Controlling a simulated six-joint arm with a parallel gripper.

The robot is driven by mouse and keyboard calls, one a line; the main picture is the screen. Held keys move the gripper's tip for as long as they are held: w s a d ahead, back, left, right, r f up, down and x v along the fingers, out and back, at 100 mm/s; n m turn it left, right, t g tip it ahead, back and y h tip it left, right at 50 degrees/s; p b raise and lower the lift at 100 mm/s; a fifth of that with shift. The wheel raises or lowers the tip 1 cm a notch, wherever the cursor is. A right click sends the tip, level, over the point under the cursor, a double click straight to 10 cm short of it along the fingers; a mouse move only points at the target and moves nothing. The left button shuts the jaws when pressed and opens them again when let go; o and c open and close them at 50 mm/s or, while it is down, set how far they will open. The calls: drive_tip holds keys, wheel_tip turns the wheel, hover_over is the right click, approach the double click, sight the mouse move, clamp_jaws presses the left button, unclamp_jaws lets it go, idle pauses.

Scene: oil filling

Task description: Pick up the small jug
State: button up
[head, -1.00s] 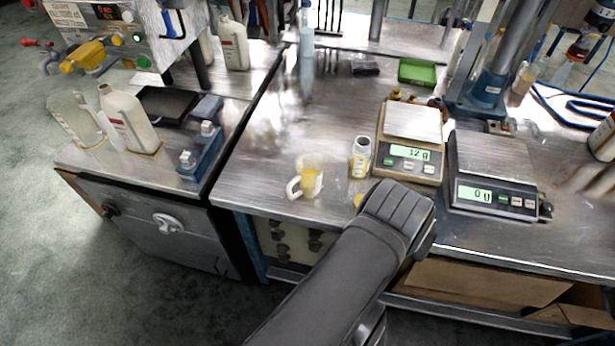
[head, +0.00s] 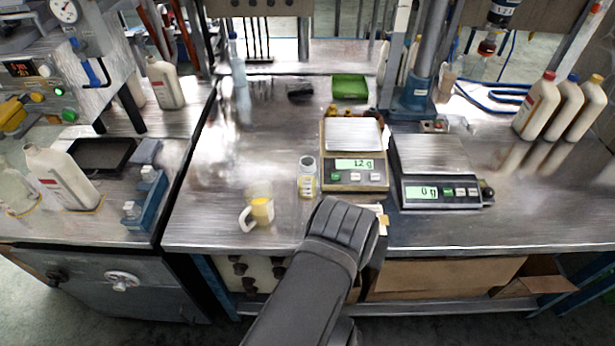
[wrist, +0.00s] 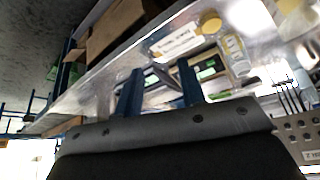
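The small jug (head: 260,208) is clear with a pale handle on its left and yellow liquid inside. It stands upright near the front edge of the metal bench in the head view. My gripper (wrist: 160,82) shows two blue fingers in the wrist view, spread apart with nothing held between them. In the head view my dark arm reaches over the bench's front edge, to the right of the jug and apart from it. My fingertips are hidden there behind the wrist.
A small labelled bottle (head: 307,180) stands right of the jug. A scale reading 12 g (head: 357,178) and another reading 0 g (head: 440,190) stand further right. The bench left of centre is mostly clear.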

sight(245, 226)
idle(0.7)
drive_tip(key=w+d+r+t+h, duration=0.2)
drive_tip(key=w+d+r+t, duration=0.3)
drive_tip(key=w, duration=0.6)
drive_tip(key=w+d+r+t+h, duration=0.15)
drive_tip(key=w+d+r, duration=0.4)
drive_tip(key=w, duration=0.55)
drive_tip(key=a+f+n+y, duration=0.8)
drive_tip(key=a+f, duration=0.5)
drive_tip(key=a, duration=0.5)
drive_tip(key=s+a+f+n+g+y, duration=0.45)
drive_tip(key=s+a+f+n, duration=0.35)
drive_tip(key=s+a, duration=0.4)
drive_tip(key=shift+m+h, duration=0.3)
drive_tip(key=shift+x, duration=4.45)
drive_tip(key=shift+s+a, duration=0.15)
drive_tip(key=shift+s, duration=0.05)
clamp_jaws()
